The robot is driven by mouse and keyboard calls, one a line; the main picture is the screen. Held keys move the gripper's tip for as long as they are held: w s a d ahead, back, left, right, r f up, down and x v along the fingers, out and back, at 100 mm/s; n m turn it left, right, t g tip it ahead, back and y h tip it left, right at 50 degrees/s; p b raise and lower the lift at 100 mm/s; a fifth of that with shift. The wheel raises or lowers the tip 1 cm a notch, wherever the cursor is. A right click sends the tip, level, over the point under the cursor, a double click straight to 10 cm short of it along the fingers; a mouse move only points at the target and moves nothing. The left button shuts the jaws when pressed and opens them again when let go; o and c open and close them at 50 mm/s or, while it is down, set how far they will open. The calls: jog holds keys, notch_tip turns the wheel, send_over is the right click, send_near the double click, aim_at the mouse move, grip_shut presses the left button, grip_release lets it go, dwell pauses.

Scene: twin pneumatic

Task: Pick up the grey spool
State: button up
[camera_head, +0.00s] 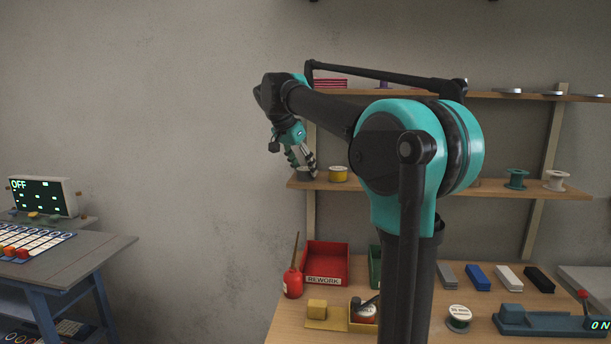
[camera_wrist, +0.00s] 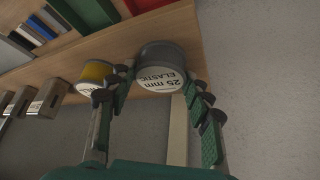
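The grey spool (camera_wrist: 162,55) shows in the wrist view with a white label reading "25 mm ELASTIC", upside down in the picture. It stands at the end of the wooden shelf (camera_head: 430,187). My gripper (camera_wrist: 160,88) is open, with its fingers on either side of the near part of the spool. Whether either finger touches it I cannot tell. In the head view my gripper (camera_head: 302,164) reaches down at the shelf's left end and mostly hides the grey spool there.
A yellow spool (camera_head: 338,174) stands close beside the grey one, near one finger in the wrist view (camera_wrist: 95,75). A green spool (camera_head: 516,179) and a pale spool (camera_head: 556,181) stand further right. A red bin (camera_head: 326,262) is on the bench below. An upper shelf (camera_head: 520,95) runs above.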

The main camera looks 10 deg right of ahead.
jog(key=c, duration=0.6)
